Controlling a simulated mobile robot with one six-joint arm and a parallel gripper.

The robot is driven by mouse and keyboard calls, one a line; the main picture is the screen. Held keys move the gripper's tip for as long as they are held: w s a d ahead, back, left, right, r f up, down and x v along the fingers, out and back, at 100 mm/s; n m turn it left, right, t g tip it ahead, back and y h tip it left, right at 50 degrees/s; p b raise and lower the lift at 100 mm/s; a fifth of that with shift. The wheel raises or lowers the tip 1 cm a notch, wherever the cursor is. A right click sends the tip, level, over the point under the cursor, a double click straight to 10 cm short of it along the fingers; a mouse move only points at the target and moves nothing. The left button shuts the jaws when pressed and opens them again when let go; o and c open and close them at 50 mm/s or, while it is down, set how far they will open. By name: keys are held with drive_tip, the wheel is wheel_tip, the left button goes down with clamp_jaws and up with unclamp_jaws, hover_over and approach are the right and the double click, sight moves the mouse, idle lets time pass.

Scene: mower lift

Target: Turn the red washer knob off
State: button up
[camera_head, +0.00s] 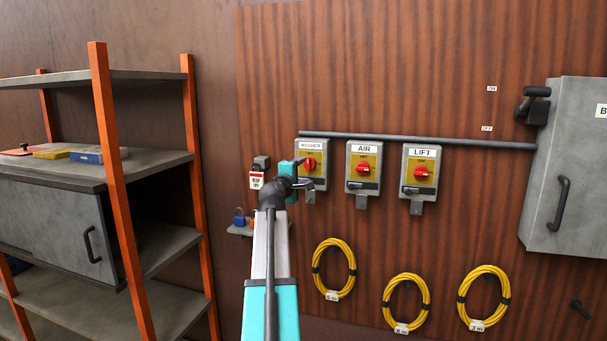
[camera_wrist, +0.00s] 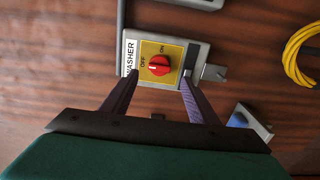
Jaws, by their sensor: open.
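The washer switch box (camera_head: 321,172) is on the wood wall, leftmost of three. Its red knob (camera_head: 309,164) is partly covered by my gripper (camera_head: 300,171) in the head view. In the wrist view the red knob (camera_wrist: 158,65) sits on a yellow plate (camera_wrist: 147,79) marked OFF and ON, beside the WASHER label. A pale mark shows on the knob's left side, but I cannot tell its exact setting. My gripper (camera_wrist: 158,77) is open, its two fingers pointing at the box with the knob between and just beyond their tips. I see no contact with the knob.
The air switch (camera_head: 364,167) and lift switch (camera_head: 420,172) are to the right, with a pipe (camera_head: 420,140) above. A small shelf with padlocks (camera_head: 240,225) is at lower left. Yellow coils (camera_head: 334,268) hang below. A grey cabinet (camera_head: 570,170) stands right, an orange-post rack (camera_head: 118,190) left.

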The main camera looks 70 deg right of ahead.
drive_tip(key=shift+s+a+b, duration=0.15)
drive_tip(key=shift+a+b, duration=0.5)
drive_tip(key=shift+a, duration=2.05)
